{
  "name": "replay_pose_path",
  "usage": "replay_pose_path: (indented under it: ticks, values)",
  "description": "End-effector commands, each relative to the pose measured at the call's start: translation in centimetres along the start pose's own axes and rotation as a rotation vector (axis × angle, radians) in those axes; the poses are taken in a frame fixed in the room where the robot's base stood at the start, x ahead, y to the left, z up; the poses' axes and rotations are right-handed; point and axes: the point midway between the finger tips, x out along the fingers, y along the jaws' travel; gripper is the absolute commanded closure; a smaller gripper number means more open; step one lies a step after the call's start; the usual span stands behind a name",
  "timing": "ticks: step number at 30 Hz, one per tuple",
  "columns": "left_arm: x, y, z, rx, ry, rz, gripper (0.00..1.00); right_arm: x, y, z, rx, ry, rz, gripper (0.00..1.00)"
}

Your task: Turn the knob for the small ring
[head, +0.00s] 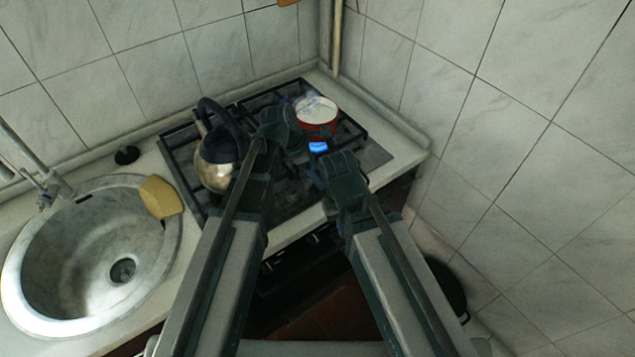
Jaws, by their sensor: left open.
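The gas hob (375,157) stands in the corner with dark grates. A metal kettle (215,165) with a dark handle is on its left side. A red enamel pot (318,130) with pale contents is at the back right. My left gripper (296,146) is open over the hob, in front of the red pot. My right arm's wrist (345,178) is over the hob's front right; its fingertips cannot be made out. The small ring is not clearly visible. The stove front is dark and partly behind my arms, and I cannot make out the knob.
A round sink (60,270) with a yellow sponge (161,197) on its rim is at the left. A small black object (127,155) lies on the counter behind it. Tiled walls close off the back and right. A dark round pan (447,287) is low at the right.

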Motion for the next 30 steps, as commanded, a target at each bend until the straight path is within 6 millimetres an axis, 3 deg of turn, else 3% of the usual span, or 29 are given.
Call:
replay_pose_path:
  ticks: [3,12,24,30]
  values:
    - [1.04,0.02,-0.06,0.000,0.000,0.000,0.27,0.98,-0.09,-0.06,0.000,0.000,0.000,1.00]
    - [0.98,0.00,0.03,0.000,0.000,0.000,0.29,0.88,-0.09,-0.05,0.000,0.000,0.000,1.00]
    - [0.98,0.00,0.02,0.000,0.000,0.000,1.00,0.89,-0.09,-0.05,0.000,0.000,0.000,1.00]
    - [0.98,0.02,0.02,0.005,0.000,-0.002,1.00,0.89,-0.09,-0.05,0.000,0.000,0.000,1.00]
